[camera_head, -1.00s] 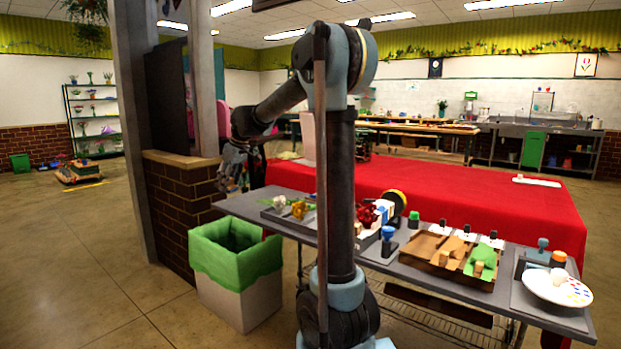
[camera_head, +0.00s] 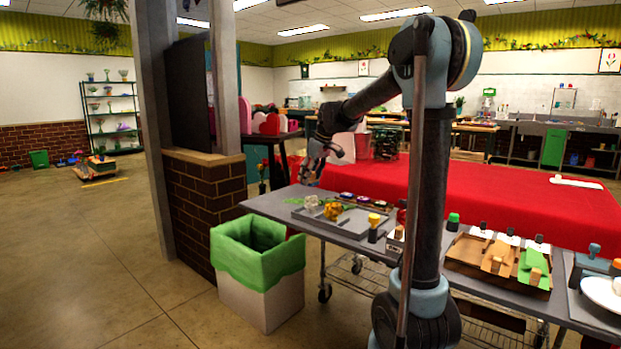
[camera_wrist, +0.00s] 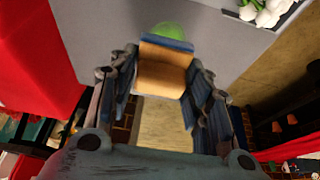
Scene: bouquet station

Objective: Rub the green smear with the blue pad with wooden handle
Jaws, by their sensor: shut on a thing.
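My gripper (camera_head: 314,168) is above the left end of the grey table. In the wrist view its fingers are shut on the wooden handle (camera_wrist: 163,72) of the blue pad. The pad's blue edge (camera_wrist: 166,44) shows at the far end of the handle. The green smear (camera_wrist: 170,31) lies on the grey surface just beyond the pad and is partly hidden behind it. In the head view the smear (camera_head: 295,201) shows as a small green patch near the table's left end, below the gripper. I cannot tell whether the pad touches the table.
A grey tray (camera_head: 352,226) with white and yellow flowers lies right of the smear. A bin with a green liner (camera_head: 258,262) stands on the floor before the table's left end. A brick half wall (camera_head: 200,200) is to the left. A red-covered table (camera_head: 500,200) stands behind.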

